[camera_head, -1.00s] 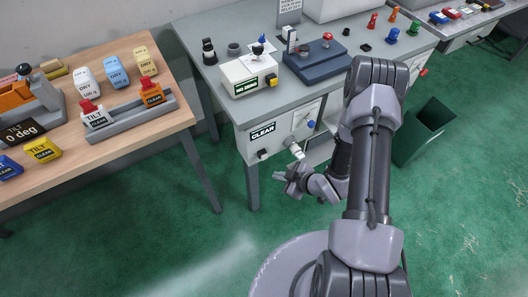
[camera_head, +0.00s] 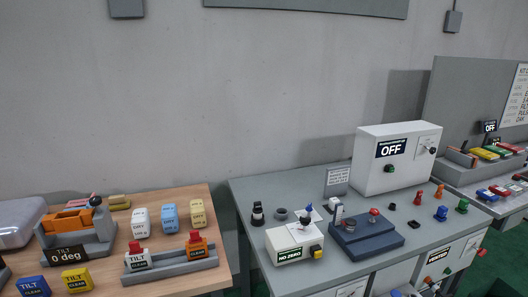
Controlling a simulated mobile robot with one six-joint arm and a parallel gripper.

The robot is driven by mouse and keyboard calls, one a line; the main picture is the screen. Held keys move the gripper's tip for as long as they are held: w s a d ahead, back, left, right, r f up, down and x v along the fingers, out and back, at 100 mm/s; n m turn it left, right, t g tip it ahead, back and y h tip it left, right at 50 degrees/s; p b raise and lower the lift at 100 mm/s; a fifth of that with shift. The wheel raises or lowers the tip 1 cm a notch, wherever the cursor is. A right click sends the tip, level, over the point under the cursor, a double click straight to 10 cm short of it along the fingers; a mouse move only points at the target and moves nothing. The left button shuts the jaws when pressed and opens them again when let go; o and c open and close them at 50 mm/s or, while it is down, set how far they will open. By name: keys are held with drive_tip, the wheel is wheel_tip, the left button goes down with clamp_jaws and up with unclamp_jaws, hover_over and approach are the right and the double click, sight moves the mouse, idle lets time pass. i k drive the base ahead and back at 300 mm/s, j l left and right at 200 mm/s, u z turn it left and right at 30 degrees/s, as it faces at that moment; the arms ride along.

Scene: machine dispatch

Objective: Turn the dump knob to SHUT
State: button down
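No knob in view carries a readable dump or SHUT label, so I cannot tell which one is the dump knob. A cabinet front marked VENTED (camera_head: 440,254) shows under the right bench at the lower right, with small fittings below the sign, too small to read. A blue knob (camera_head: 396,293) shows at the bottom edge, left of it. A white box marked OFF (camera_head: 391,172) stands at the back of the bench, with a dark-and-silver knob (camera_head: 432,150) on its right side. My gripper and arm are out of view.
The grey bench (camera_head: 372,264) bears a white box marked NO ZERO (camera_head: 289,236), a dark blue device (camera_head: 366,244) and several coloured pieces. A wooden table (camera_head: 210,217) with labelled blocks stands at left. A gap separates the two. The floor is mostly out of view.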

sight(481, 252)
drive_tip(key=z, duration=1.45)
